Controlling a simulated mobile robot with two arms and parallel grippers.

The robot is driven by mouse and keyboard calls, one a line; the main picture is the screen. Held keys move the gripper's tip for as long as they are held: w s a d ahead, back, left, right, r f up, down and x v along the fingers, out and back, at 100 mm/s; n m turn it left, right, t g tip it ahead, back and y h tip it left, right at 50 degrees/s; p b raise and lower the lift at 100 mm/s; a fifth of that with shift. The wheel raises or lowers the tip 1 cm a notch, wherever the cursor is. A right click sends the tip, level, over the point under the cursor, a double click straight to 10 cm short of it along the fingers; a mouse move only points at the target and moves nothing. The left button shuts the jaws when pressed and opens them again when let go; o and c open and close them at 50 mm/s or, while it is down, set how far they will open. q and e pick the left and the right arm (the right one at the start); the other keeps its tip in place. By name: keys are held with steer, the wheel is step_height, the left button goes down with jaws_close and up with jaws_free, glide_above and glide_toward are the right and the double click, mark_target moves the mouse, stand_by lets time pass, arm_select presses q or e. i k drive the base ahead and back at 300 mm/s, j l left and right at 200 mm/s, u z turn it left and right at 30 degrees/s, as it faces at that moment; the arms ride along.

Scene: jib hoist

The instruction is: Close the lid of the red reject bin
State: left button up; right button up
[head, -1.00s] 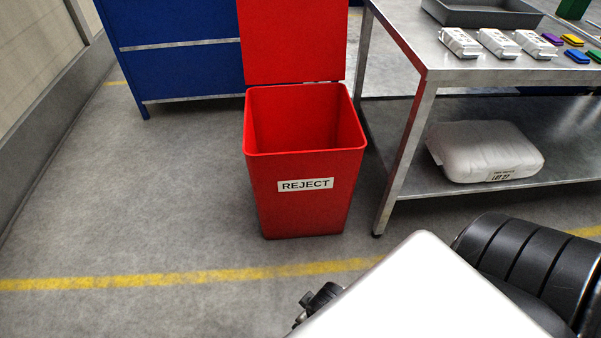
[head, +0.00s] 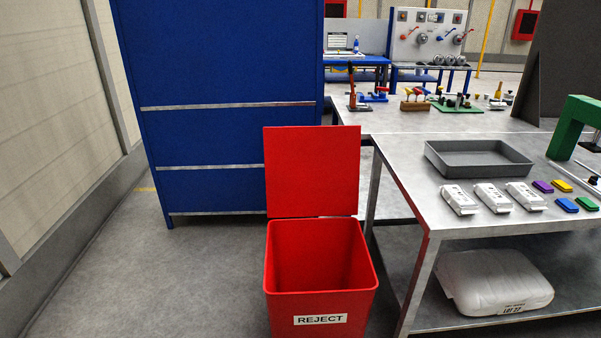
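The red reject bin (head: 321,305) stands on the floor in the lower middle of the head view, with a white REJECT label on its front. Its lid (head: 312,171) is open and stands upright at the back edge of the bin. The inside of the bin shows and looks empty; its foot is cut off by the lower frame edge. Neither of my grippers is in view.
A metal table (head: 470,222) stands close to the bin's right, with a grey tray (head: 478,159), white packets and coloured pieces on it. A white sack (head: 495,284) lies on its lower shelf. A blue cabinet (head: 220,80) stands behind the bin. The floor (head: 190,285) on the left is clear.

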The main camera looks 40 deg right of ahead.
mark_target(311, 171)
steer(key=i+j+u, duration=0.25)
steer(key=i, duration=0.45)
steer(key=i+u, duration=0.25)
steer(key=i, duration=0.45)
steer(key=i+z, duration=0.35)
steer(key=i+j+z, duration=0.1)
steer(key=i+z, duration=0.25)
steer(key=i, duration=0.25)
steer(key=i+j+z, duration=0.2)
steer(key=i+z, duration=0.5)
steer(key=z, duration=0.2)
steer(key=i+z, duration=0.3)
steer(key=z, duration=0.2)
steer(key=i+j+z, duration=0.25)
steer(key=z, duration=0.25)
steer(key=i+j+z, duration=0.25)
steer(key=z, duration=0.25)
steer(key=i+j+z, duration=0.15)
steer(key=j+z, duration=0.35)
steer(key=i+j+z, duration=0.2)
steer(key=j+z, duration=0.3)
steer(key=i+j+z, duration=0.15)
steer(key=j+z, duration=0.85)
steer(key=j, duration=0.1)
